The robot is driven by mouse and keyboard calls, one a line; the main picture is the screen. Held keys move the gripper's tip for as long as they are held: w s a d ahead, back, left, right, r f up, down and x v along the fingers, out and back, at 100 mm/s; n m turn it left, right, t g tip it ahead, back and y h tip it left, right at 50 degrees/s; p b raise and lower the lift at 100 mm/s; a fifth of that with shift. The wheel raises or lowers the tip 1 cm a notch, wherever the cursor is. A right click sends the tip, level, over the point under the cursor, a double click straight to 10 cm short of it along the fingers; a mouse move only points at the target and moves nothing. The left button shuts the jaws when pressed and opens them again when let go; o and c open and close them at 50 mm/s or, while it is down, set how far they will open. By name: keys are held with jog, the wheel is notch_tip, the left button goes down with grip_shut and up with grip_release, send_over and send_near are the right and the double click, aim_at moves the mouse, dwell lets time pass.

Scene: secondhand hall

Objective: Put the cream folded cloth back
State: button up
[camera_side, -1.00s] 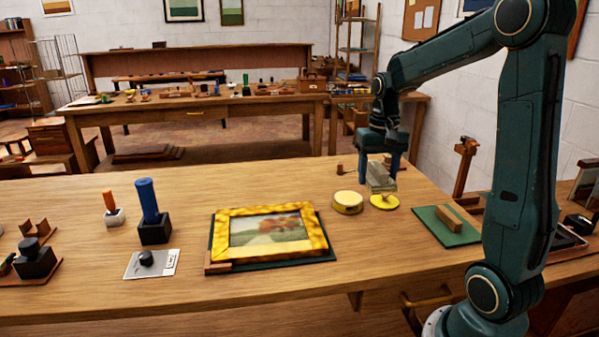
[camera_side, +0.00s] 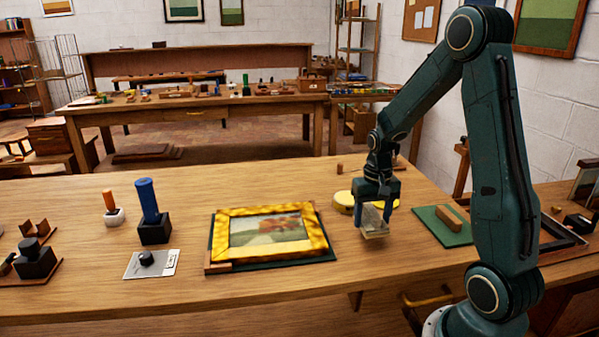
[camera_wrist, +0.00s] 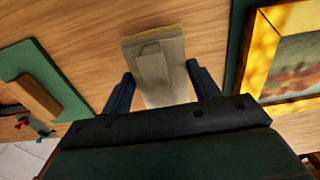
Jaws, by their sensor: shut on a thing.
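The cream folded cloth (camera_side: 374,230) is a pale flat block held between the fingers of my gripper (camera_side: 374,209), to the right of the gold-framed picture. In the wrist view the cloth (camera_wrist: 160,68) lies between the two dark fingers of my gripper (camera_wrist: 162,80), its far end reaching past the fingertips. It looks tilted in the side view. I cannot tell whether its lower end touches the table (camera_side: 310,290). My gripper partly hides the cloth's upper end in the side view.
The gold-framed picture (camera_side: 222,240) lies on a green mat at left. A green mat with a wooden block (camera_side: 453,217) lies at right. A round yellow tin (camera_side: 344,202) and a partly hidden yellow disc (camera_side: 393,203) are behind my gripper. The table's front strip is clear.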

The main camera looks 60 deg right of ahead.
aim_at(373, 211)
jog(key=shift+f, duration=2.1)
jog(key=shift+f, duration=0.15)
jog(key=o, duration=1.1)
notch_tip(373, 211, up, 12)
jog(key=shift+r, duration=0.1)
jog(key=shift+r, duration=0.1)
